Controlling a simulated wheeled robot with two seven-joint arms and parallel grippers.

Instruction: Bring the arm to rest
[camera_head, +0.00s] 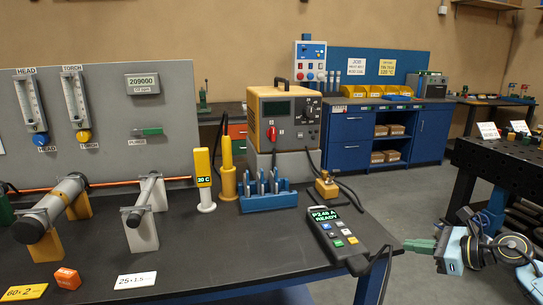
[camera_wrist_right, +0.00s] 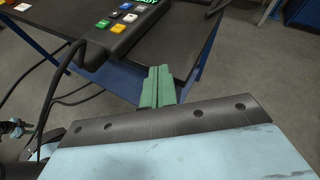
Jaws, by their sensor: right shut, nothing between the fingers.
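My right gripper (camera_head: 420,246) is at the right of the head view, off the right edge of the black-topped table (camera_head: 230,256). Its green fingers are shut with nothing between them. The fingers also show in the right wrist view (camera_wrist_right: 158,86), pointing toward the table edge and the handheld control box. My left gripper is not in the head view.
The handheld control box (camera_head: 337,232), reading "READY", lies near the table's right edge, its cable hanging over the side. A blue rack (camera_head: 268,201), a yellow power unit (camera_head: 284,120) and pipes on stands (camera_head: 145,210) occupy the table. A dark perforated table (camera_head: 496,170) stands at right.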

